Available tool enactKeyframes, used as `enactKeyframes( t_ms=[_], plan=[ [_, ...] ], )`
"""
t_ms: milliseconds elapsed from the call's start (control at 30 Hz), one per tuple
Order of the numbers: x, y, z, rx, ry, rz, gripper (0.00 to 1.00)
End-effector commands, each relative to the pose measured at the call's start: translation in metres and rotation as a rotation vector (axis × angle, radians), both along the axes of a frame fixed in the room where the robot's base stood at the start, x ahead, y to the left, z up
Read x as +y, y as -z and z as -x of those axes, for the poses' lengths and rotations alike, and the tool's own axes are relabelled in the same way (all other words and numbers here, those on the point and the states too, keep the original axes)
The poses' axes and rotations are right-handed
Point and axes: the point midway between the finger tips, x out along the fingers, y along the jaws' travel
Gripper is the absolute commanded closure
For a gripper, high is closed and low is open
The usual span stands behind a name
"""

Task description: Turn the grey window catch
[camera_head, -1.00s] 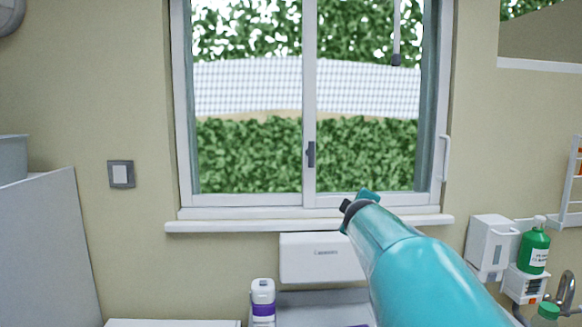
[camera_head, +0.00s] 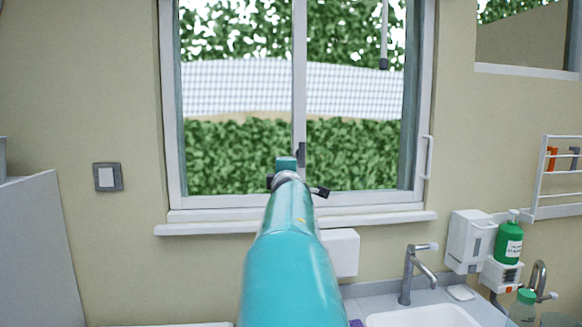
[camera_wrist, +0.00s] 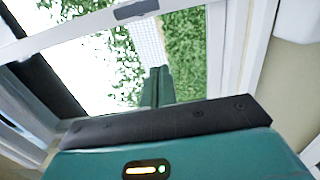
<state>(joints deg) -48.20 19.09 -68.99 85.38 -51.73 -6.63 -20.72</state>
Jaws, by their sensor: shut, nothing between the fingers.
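The grey window catch (camera_head: 301,153) is a small dark upright piece on the white middle bar (camera_head: 299,80) of the window. Its lower part is hidden behind my gripper in the head view. The catch also shows at the top edge of the wrist view (camera_wrist: 136,10), on the white bar, beyond my fingertips. My gripper (camera_head: 287,163) is shut and empty, just below and left of the catch in the head view. Its teal fingers (camera_wrist: 158,88) lie together in the wrist view. I cannot tell whether they touch anything.
A white window sill (camera_head: 385,220) runs below the window. A white dispenser (camera_head: 466,240), a green bottle (camera_head: 508,243) and a sink tap (camera_head: 408,275) are at lower right. A light switch (camera_head: 107,177) is on the left wall. The space before the panes looks clear.

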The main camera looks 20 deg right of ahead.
Motion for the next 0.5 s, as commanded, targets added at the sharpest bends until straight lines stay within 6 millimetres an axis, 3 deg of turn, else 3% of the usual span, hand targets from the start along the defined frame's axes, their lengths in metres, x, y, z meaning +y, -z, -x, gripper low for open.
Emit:
enactKeyframes(
  t_ms=[233,500],
  plan=[
    [-0.002,-0.001,-0.003,-0.001,0.003,0.001,1.0],
    [-0.004,-0.001,-0.02,-0.001,0.002,0.001,1.0]
  ],
)
